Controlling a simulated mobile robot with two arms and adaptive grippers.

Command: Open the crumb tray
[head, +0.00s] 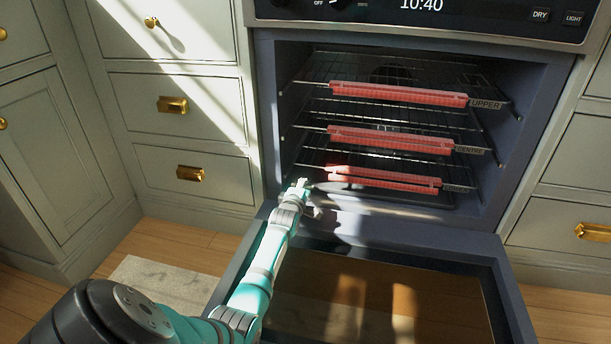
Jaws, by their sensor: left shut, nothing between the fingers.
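A built-in oven (262,120) stands with its door (232,268) folded down. On the oven floor, under the lowest rack, a dark flat piece (425,201) shows, which may be the crumb tray; I cannot tell for sure. My left gripper (302,187) is shut and empty at the left front of the oven opening, just left of the lowest rack's red guard. Whether it touches anything is unclear. My right gripper is not in view.
Three wire racks with red front guards, upper (398,94), center (390,140) and lower (385,179), fill the cavity above the floor. Cabinets with brass handles (190,173) flank the oven. A small rug (165,284) lies on the floor at left.

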